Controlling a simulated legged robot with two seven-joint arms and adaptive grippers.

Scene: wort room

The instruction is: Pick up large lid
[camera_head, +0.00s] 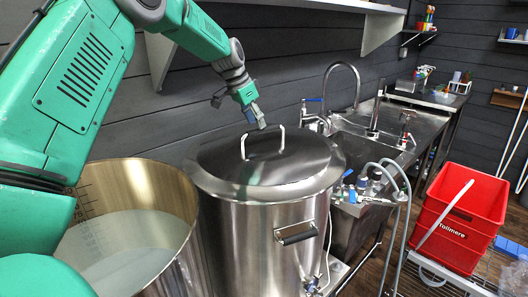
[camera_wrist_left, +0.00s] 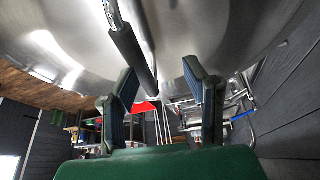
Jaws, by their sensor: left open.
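The large lid (camera_head: 285,163) is a round, shiny metal lid lying on a tall steel pot (camera_head: 258,240). A thin metal loop handle (camera_head: 246,143) stands up from its top. My left gripper (camera_head: 254,114) is above the lid, close to the handle and pointing down. In the left wrist view its two fingers (camera_wrist_left: 161,75) are spread apart. A bar with a dark grip (camera_wrist_left: 130,55) reaches toward the space between them, in front of the curved shiny metal (camera_wrist_left: 230,35). I cannot tell whether the fingers touch the bar. My right gripper is not in view.
An open vessel (camera_head: 180,190) with pale contents stands left of the pot. A steel sink counter (camera_head: 365,150) with taps and hoses is to the right. A red crate (camera_head: 460,225) stands at far right. A shelf (camera_head: 385,22) runs along the wall above.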

